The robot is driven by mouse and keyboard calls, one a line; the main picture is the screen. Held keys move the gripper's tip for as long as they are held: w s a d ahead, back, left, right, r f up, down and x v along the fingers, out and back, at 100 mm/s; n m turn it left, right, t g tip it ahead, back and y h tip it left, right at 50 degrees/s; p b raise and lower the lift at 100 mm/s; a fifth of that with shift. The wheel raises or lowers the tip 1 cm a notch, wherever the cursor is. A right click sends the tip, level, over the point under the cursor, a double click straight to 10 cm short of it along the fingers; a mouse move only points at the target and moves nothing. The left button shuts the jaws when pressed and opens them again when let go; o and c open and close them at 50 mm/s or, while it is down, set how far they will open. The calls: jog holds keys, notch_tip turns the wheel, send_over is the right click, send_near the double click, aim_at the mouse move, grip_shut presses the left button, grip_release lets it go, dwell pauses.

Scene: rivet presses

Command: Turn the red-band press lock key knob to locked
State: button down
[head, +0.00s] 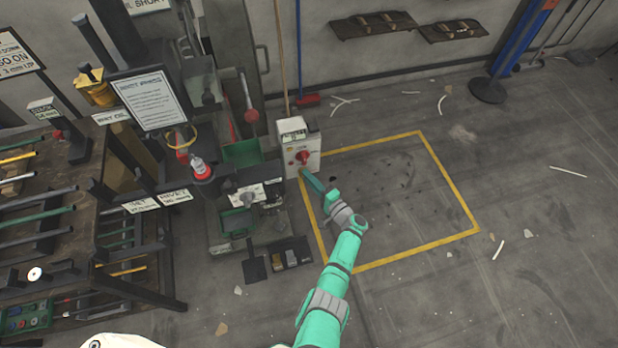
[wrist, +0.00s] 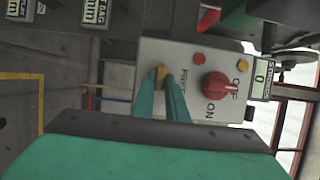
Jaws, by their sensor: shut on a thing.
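The grey control box (head: 298,135) stands beside the press in the head view. A label that seems to read FREE is just right of the fingers. The fingers hide most of the knob, so its exact angle is unclear. In the head view my gripper (head: 305,174) reaches the box's lower front.
A small red button (wrist: 198,58) and a counter showing 0 (wrist: 262,78) are near the knobs. The press (head: 245,190) and a rod-laden bench (head: 50,235) stand left. A yellow-outlined floor area (head: 450,189) lies right, mostly clear.

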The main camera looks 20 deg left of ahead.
dwell(0.3)
jog(key=c, duration=1.8)
grip_release()
jog(key=shift+o, duration=0.2)
jog(key=shift+d, duration=0.1)
jog(key=v, duration=1)
jog(key=shift+s+d, duration=0.2)
jog(key=shift+f, duration=0.1)
